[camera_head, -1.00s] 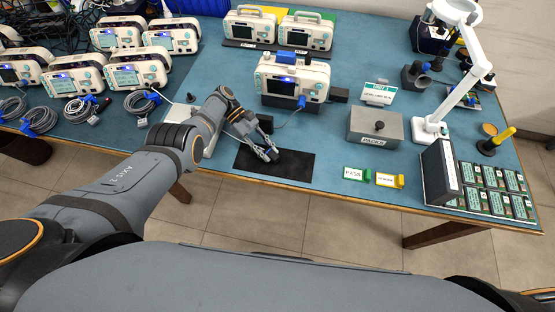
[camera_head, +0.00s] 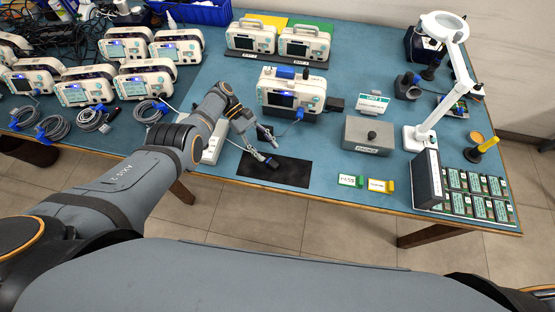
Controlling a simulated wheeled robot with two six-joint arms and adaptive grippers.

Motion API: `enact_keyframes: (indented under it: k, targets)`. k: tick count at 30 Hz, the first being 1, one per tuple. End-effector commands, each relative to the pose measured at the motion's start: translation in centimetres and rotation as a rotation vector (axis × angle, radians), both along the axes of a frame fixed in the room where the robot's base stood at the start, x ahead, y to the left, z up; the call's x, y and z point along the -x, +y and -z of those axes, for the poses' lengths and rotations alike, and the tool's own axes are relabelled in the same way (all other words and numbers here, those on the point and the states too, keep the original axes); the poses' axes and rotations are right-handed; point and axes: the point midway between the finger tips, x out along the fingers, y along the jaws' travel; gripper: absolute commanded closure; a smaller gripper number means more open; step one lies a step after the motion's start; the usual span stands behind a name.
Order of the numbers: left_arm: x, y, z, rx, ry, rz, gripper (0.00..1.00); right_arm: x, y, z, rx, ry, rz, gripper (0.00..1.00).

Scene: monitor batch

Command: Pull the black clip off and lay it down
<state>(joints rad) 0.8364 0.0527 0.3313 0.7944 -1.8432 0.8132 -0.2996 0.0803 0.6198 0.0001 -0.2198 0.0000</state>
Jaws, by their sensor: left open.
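My left gripper (camera_head: 267,147) is open over the left part of the black mat (camera_head: 290,173), with its two fingers spread apart. A small dark piece that looks like the black clip (camera_head: 272,163) is at the tip of the lower finger, on or just above the mat. Dark on dark, I cannot tell whether it touches the finger. The white monitor (camera_head: 291,92) stands behind the mat, with a blue plug and grey cable at its front. My right gripper is out of view.
A grey box with a black knob (camera_head: 368,134) stands right of the mat. Green and yellow tags (camera_head: 350,180) lie near the front edge. A white lamp (camera_head: 420,138) and a rack of cards stand at the right. Several monitors and coiled cables fill the left.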

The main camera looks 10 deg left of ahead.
Motion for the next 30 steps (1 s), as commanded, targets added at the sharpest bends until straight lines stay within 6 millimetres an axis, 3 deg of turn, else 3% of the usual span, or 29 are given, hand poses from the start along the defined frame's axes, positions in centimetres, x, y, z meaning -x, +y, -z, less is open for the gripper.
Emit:
enact_keyframes:
  k: [1, 9, 18, 24, 30]
  targets:
    - [-0.5, 1.3, -0.9, -0.03, -0.055, 0.026, 0.49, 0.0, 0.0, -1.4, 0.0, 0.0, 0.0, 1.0]
    - [-2.6, 7.1, -2.3, -0.178, -0.361, 0.197, 0.49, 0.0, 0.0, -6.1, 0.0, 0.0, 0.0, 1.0]
    - [-4.9, 13.5, -3.4, -0.34, -0.701, 0.388, 0.49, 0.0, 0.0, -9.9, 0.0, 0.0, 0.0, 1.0]
    - [-6.6, 17.9, -3.7, -0.447, -0.926, 0.515, 0.49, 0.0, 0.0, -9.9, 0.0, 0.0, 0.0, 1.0]
    - [-8.2, 22.0, -4.1, -0.552, -1.145, 0.636, 0.49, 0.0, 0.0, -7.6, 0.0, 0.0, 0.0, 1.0]
